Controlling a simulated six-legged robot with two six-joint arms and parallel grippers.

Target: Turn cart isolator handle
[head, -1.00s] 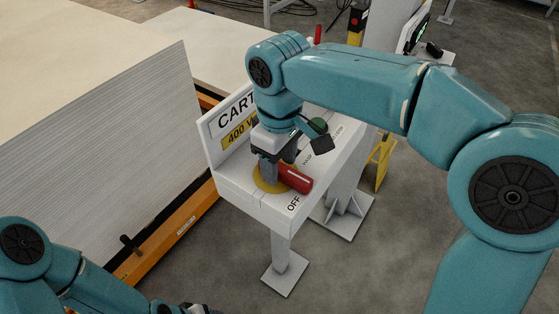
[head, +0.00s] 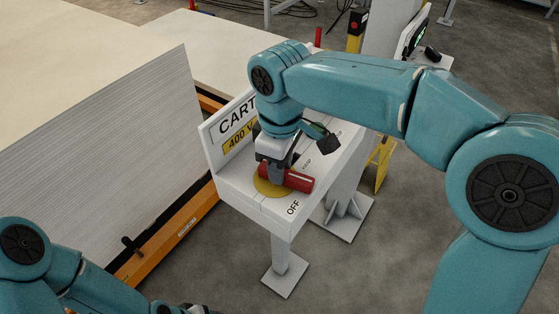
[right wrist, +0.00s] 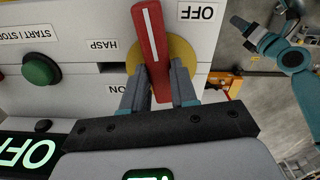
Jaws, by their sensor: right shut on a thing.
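The red isolator handle (head: 298,181), with a white stripe along it, sits on a yellow disc (head: 264,188) on the white cart panel, near the printed OFF label. In the right wrist view the handle (right wrist: 151,40) passes between the two fingers of my right gripper (right wrist: 160,82), and the yellow disc (right wrist: 180,52) shows behind it. My right gripper (head: 279,168) is shut on the handle from above. An ON label, partly covered, and a HASP label are beside the disc. My left gripper (head: 190,308) is only partly in view at the bottom edge, its jaws unclear.
A green start/stop button (right wrist: 41,69) is on the same panel. A dark display (right wrist: 28,150) with green OFF text is at the lower left of the right wrist view.

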